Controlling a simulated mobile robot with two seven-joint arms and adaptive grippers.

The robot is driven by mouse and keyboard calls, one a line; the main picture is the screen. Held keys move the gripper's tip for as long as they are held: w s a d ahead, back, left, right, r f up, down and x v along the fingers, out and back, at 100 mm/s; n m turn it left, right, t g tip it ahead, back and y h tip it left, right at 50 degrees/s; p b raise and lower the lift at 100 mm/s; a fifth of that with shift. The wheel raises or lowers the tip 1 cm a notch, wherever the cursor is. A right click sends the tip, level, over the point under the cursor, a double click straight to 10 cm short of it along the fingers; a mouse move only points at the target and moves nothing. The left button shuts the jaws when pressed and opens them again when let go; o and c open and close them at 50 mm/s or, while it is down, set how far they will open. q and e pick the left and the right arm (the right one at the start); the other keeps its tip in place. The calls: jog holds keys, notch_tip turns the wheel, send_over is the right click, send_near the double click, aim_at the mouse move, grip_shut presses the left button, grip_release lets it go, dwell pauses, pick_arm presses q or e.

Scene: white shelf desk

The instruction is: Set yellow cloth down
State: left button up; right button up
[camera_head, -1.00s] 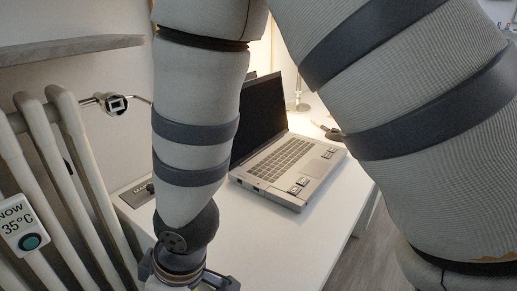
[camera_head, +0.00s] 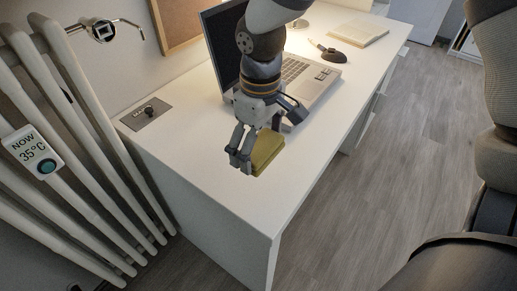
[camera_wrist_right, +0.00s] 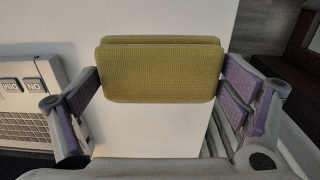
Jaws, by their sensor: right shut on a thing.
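The yellow cloth (camera_head: 268,150) is a folded, olive-yellow pad. My right gripper (camera_head: 258,143) is shut on it over the front part of the white desk (camera_head: 235,205), to the near side of the laptop. In the right wrist view the cloth (camera_wrist_right: 160,70) spans between the two fingers, with the white desk top behind it. I cannot tell whether its lower edge touches the desk. My left gripper is not in view.
An open laptop (camera_head: 318,88) stands behind my right gripper. A dark desk socket plate (camera_head: 146,113) is at the left edge, near a white radiator (camera_head: 75,130). A book (camera_head: 358,33) lies further back. The desk's near part is clear.

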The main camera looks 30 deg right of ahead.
aim_at(257, 149)
jog(key=f, duration=0.1)
jog(key=w+f, duration=0.2)
jog(key=f, duration=0.1)
jog(key=shift+d+f+b, duration=0.1)
jog(key=shift+d+b, duration=0.25)
jog(key=shift+d, duration=0.05)
jog(key=shift+w+d+f, duration=0.1)
jog(key=shift+w+f, duration=0.1)
jog(key=shift+w, duration=0.1)
jog(key=f, duration=0.3)
jog(key=shift+w+d+f+b, duration=0.15)
jog(key=shift+w+f+b, duration=0.1)
jog(key=shift+f+b, duration=0.1)
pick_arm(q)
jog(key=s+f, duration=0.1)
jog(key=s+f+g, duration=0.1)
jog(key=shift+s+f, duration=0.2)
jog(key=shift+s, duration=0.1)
pick_arm(e)
jog(key=shift+r, duration=0.1)
jog(key=shift+c, duration=0.5)
jog(key=o, duration=0.8)
jog(key=shift+o, duration=0.2)
notch_tip(257, 149, up, 12)
jog(key=shift+r+p, duration=0.15)
jog(key=shift+p, duration=0.65)
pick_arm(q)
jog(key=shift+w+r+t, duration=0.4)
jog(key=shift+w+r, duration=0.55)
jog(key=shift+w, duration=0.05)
